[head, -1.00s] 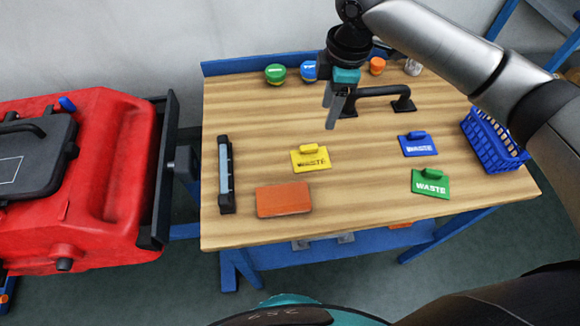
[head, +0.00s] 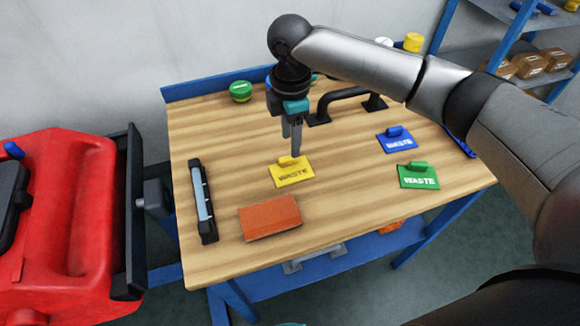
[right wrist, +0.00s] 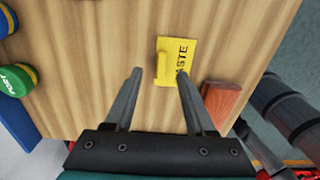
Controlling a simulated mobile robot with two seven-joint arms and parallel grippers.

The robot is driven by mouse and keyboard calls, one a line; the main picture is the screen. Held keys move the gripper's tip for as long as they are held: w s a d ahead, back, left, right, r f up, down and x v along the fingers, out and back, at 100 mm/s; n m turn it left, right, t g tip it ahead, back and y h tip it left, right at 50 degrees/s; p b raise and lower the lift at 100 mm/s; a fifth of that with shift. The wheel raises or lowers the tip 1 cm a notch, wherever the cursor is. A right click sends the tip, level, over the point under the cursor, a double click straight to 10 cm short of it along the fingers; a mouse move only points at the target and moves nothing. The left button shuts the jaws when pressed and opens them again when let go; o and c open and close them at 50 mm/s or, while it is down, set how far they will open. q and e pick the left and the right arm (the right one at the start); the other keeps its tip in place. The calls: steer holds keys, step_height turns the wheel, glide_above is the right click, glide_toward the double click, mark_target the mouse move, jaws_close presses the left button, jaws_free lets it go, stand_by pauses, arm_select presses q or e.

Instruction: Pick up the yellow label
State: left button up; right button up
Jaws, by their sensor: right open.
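The yellow label (head: 292,172), a flat plate marked WASTE with a raised grip on top, lies on the wooden table (head: 235,140). My right gripper (head: 292,152) points down just behind the label in the head view, with its fingertips close to the label's raised grip. In the right wrist view the open fingers (right wrist: 158,75) are apart and empty, and the label (right wrist: 180,62) shows beyond them, nearer the right finger. I cannot tell the exact height of the fingertips above the table. My left gripper is in neither current view.
A blue label (head: 395,140) and a green label (head: 418,176) lie to the right. An orange-brown block (head: 269,217) lies in front. The red machine (head: 65,220) stands left.

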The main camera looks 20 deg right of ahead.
mark_target(288, 158)
steer(key=f, duration=0.1)
steer(key=f+b, duration=0.1)
steer(key=f, duration=0.3)
steer(key=shift+s+a+f, duration=0.15)
steer(key=shift+a, duration=0.15)
jaws_close()
